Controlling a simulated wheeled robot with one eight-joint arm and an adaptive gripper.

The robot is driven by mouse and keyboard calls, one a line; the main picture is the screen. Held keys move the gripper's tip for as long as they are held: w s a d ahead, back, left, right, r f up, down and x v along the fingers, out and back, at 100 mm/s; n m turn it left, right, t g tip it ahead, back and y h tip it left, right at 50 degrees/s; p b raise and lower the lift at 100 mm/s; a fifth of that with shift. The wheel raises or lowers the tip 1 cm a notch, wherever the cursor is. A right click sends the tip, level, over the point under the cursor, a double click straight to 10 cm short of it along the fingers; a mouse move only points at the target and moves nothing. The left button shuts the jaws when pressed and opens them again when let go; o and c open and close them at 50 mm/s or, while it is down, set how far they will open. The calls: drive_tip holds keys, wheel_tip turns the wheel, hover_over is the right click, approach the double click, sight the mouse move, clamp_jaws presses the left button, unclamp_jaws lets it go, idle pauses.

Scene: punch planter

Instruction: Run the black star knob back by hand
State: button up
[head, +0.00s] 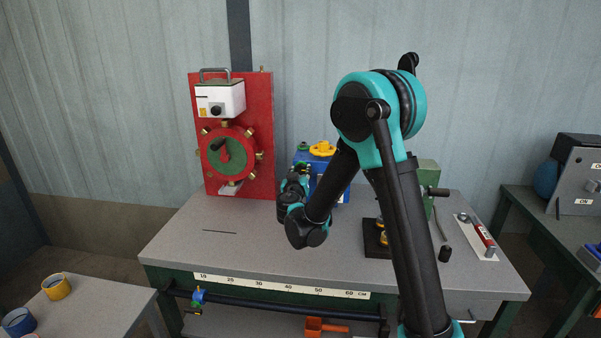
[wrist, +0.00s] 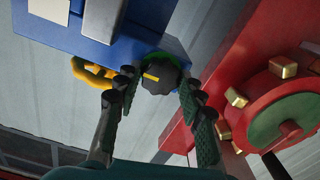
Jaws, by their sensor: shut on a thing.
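The black star knob (wrist: 159,75) has a yellow mark on its face and a green ring behind it. It is on the blue box (wrist: 115,48), which also shows in the head view (head: 346,192). My gripper (wrist: 158,88) has one finger on each side of the knob in the wrist view and is shut on it. In the head view my gripper (head: 293,185) is at the left front of the blue box, and my arm hides much of the box. I cannot make out the knob there.
A yellow handwheel (head: 322,149) is on the blue box. A red panel (head: 262,130) with a round red and green dial (head: 228,152) stands close to the left. A dark stand (head: 377,245) is at right. The bench top (head: 190,240) is clear at front left.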

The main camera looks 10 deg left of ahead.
drive_tip(key=n, duration=0.3)
drive_tip(key=shift+n, duration=0.4)
drive_tip(key=n, duration=0.3)
drive_tip(key=shift+n, duration=0.3)
drive_tip(key=n, duration=0.3)
drive_tip(key=shift+n, duration=0.3)
drive_tip(key=n, duration=1)
drive_tip(key=shift+f+n, duration=0.1)
drive_tip(key=shift+n, duration=0.3)
drive_tip(key=n, duration=0.5)
drive_tip(key=shift+n, duration=0.3)
